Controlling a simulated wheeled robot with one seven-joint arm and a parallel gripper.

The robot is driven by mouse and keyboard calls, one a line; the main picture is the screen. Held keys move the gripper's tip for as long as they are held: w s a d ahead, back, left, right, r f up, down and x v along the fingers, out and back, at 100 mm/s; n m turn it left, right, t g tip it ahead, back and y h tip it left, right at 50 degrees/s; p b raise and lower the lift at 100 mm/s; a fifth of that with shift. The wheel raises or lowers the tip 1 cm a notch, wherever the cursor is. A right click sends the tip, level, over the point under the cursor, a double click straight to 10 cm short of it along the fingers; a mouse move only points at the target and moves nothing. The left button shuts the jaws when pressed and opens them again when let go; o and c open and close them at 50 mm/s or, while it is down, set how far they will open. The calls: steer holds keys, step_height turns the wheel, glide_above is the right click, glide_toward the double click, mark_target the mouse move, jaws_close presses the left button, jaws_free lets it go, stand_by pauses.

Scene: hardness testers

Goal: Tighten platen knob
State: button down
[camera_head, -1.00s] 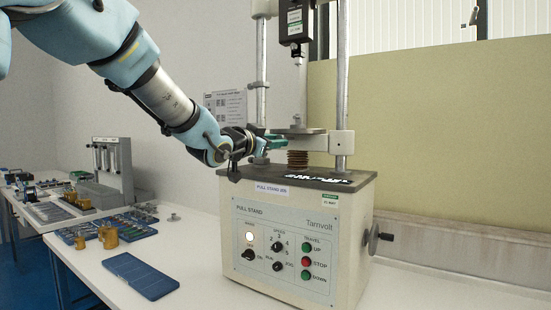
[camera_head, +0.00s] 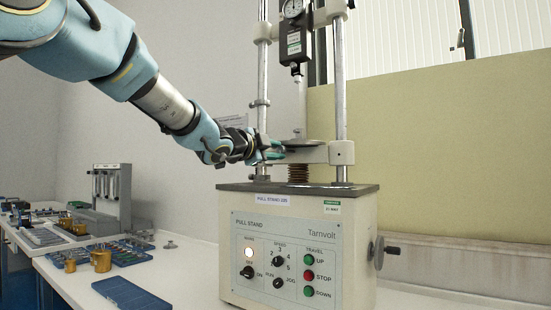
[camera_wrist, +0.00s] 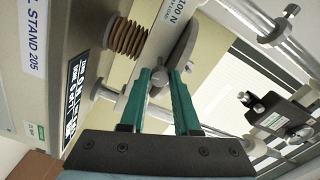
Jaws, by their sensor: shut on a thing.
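The pull stand (camera_head: 300,245) stands on the bench, with its round grey platen (camera_head: 308,142) on the pale crosshead above the bellows (camera_head: 298,173). In the wrist view the platen disc (camera_wrist: 184,45) is seen edge-on beside the "100 N" label. My gripper (camera_head: 279,150) reaches the left side of the platen from the left. Its green fingers also show in the wrist view (camera_wrist: 160,80), closed on a small grey platen knob (camera_wrist: 159,75) at the platen's base. The fingertips hide most of the knob, so its tightness cannot be seen.
Two upright columns (camera_head: 341,100) flank the platen, and a force gauge (camera_head: 292,32) hangs above it. A side crank (camera_head: 385,251) sticks out on the right. A blue tray (camera_head: 130,296), brass weights (camera_head: 101,261) and other apparatus stand on the bench at left.

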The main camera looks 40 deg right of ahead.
steer(key=shift+m, duration=0.4)
steer(key=c, duration=0.6)
jaws_free()
steer(key=shift+c, duration=0.2)
steer(key=shift+a, duration=0.1)
steer(key=b+v, duration=0.1)
steer(key=v, duration=0.9)
steer(key=shift+a, duration=0.3)
